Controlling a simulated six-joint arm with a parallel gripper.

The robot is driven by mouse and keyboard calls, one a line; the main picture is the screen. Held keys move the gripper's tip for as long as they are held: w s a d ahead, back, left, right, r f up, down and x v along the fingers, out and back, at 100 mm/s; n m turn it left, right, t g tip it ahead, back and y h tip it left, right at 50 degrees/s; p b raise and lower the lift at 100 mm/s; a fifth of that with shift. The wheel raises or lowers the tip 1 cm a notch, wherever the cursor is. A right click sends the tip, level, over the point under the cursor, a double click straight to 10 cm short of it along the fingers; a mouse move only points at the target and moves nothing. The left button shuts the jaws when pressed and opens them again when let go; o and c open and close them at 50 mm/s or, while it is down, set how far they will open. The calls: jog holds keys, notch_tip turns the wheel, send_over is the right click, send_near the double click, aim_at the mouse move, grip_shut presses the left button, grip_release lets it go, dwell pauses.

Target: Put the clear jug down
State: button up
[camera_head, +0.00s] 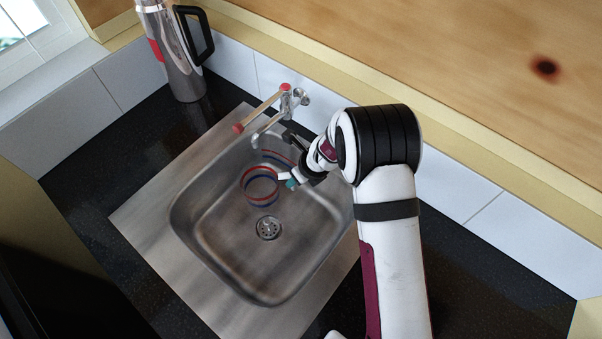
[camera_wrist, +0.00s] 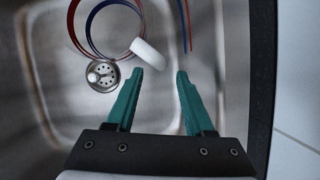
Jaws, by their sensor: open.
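The clear jug (camera_head: 262,186) is in the steel sink, its see-through body shown mostly by red and blue bands. In the wrist view the jug (camera_wrist: 113,28) shows as a red and blue ring at the top left, with more bands to the right. A white piece (camera_wrist: 149,53), seemingly its handle, lies just ahead of my left fingertip. My gripper (camera_head: 291,183) is at the jug's right side. In the wrist view its teal fingers (camera_wrist: 167,75) are apart with nothing between them. I cannot tell whether the jug stands or is tilted.
The sink (camera_head: 225,262) has a drain (camera_head: 268,228) near the jug. A tap (camera_head: 272,112) with red-ended handles stands at the back. A steel flask (camera_head: 175,50) with a black handle is at the back left. The sink's front part is clear.

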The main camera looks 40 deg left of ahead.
jog(key=s+d+r+n, duration=0.2)
jog(key=d+r+n, duration=0.5)
jog(key=d+r, duration=1.15)
jog(key=s+d+r+n+h, duration=0.1)
jog(key=s+d+r+n, duration=0.1)
jog(key=s+d, duration=0.3)
jog(key=s+d+r+n, duration=0.2)
jog(key=s+d+n, duration=0.1)
jog(key=s+d, duration=0.2)
jog(key=s+d+r+n+g+h, duration=0.1)
jog(key=s+d+r+n, duration=0.1)
jog(key=s+d, duration=0.4)
jog(key=shift+d+r+n+h, duration=0.3)
jog(key=shift+r, duration=0.2)
jog(key=shift+c, duration=0.3)
